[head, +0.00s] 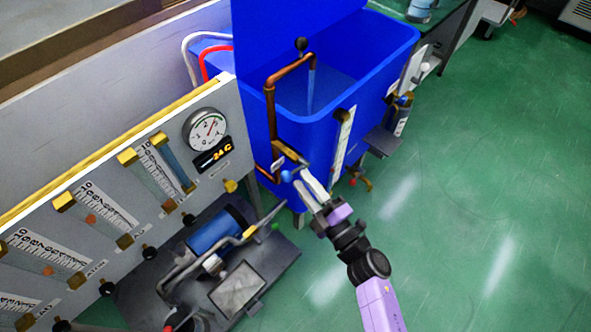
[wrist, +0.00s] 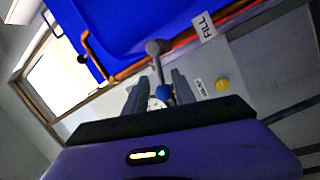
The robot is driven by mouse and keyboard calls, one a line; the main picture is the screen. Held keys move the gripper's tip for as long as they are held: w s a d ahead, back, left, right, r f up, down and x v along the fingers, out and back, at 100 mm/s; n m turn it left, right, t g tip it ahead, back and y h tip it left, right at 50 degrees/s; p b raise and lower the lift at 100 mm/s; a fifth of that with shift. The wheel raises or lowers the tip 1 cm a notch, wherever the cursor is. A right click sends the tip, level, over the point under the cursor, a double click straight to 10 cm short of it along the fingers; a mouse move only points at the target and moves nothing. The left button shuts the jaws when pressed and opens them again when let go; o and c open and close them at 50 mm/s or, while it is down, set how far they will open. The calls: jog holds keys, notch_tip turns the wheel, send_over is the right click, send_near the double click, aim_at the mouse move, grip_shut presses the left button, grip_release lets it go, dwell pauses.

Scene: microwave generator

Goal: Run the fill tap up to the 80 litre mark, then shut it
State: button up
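The blue tank (head: 390,50) stands at centre with a copper fill pipe (head: 270,110) bent over its rim. A pale blue stream (head: 311,90) falls from the spout into it. The fill tap's blue-ended lever (head: 287,176) is low on the pipe; the blue end (wrist: 164,92) also shows in the wrist view, beneath a FILL label (wrist: 204,26). My gripper (head: 304,184) is at the lever. In the wrist view its fingers (wrist: 160,86) stand apart, with the blue end between them; firm contact is not clear. The white level scale (head: 343,140) is on the tank's front; its reading is too small to tell.
A grey panel with flow tubes and a round gauge (head: 207,130) stands at left, with a 24 C display (head: 213,154). A blue pump (head: 222,230) sits on a dark base below. A drain valve (head: 360,178) juts out near the tank's foot. Green floor at right is clear.

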aim_at(295, 170)
jog(key=shift+x, duration=2.25)
grip_shut()
jog(key=shift+d, duration=0.1)
